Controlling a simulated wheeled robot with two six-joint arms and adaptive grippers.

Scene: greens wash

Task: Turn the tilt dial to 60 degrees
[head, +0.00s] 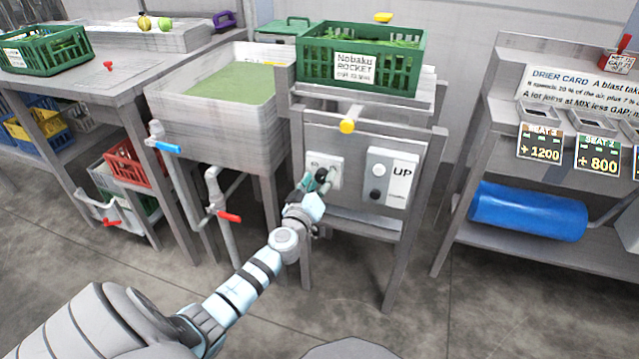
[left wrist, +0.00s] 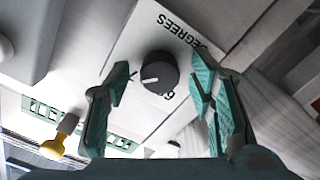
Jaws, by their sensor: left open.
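The tilt dial (left wrist: 160,70) is a dark grey round knob on a white plate (left wrist: 140,45) lettered DEGREES, upside down in the left wrist view. Its white pointer line points to the left of that picture. A partly hidden number, seemingly 60, is printed just below the knob. My left gripper (left wrist: 160,100) is open, its teal fingers on either side of the dial with gaps showing. In the head view my left gripper (head: 318,180) is at the plate (head: 337,160) on the stand's front and largely covers the dial. My right gripper is not in view.
A green crate of rocket (head: 362,55) stands on top. A sink with a blue-handled tap (head: 168,147) and a red-handled valve (head: 229,217) is at left.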

